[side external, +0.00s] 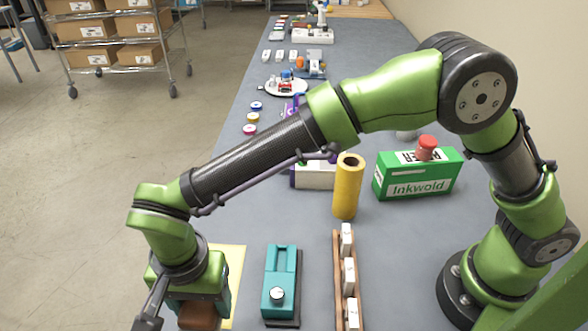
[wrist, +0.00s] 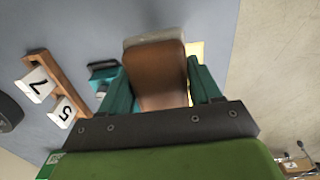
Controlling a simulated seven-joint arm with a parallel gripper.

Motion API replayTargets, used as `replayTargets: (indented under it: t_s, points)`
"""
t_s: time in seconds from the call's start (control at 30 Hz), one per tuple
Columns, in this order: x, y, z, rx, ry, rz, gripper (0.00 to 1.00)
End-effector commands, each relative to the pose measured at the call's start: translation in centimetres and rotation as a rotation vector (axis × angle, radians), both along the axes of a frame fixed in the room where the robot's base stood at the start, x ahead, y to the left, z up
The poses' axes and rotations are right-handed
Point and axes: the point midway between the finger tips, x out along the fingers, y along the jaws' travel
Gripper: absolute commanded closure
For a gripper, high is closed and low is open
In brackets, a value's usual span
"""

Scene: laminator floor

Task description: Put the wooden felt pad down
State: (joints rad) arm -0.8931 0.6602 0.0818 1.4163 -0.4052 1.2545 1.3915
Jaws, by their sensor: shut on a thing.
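The wooden felt pad (side external: 199,317) is a brown block with a grey strip, seen from above in the wrist view (wrist: 157,78). My gripper (side external: 196,302) is shut on it, with a teal finger on each side in the wrist view (wrist: 160,88). The pad is over or near a yellow sheet (side external: 238,262) at the table's left edge. A corner of the sheet also shows in the wrist view (wrist: 197,50). The pad's underside is hidden, so I cannot tell whether it touches anything.
A teal device with a white knob (side external: 281,282) lies just right of my gripper. A wooden rack with white number cards (side external: 337,270) is further right. A yellow cylinder (side external: 347,190) and a green box (side external: 415,182) stand behind. The floor lies beyond the table's left edge.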

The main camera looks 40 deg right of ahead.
Motion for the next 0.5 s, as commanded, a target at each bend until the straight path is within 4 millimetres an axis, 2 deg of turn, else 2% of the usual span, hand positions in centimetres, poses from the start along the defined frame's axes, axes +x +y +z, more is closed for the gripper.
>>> replayTargets:
  t_s: [0.17, 0.27, 0.4, 0.5]
  points:
    - [2.2, -1.7, 1.4, -0.003, 0.000, -0.055, 0.68]
    - [5.3, -4.2, 1.4, -0.004, -0.001, -0.131, 0.68]
    - [10.5, -9.5, 1.3, -0.004, -0.001, -0.212, 0.68]
    - [13.8, -13.6, 1.4, -0.004, -0.001, -0.232, 0.68]
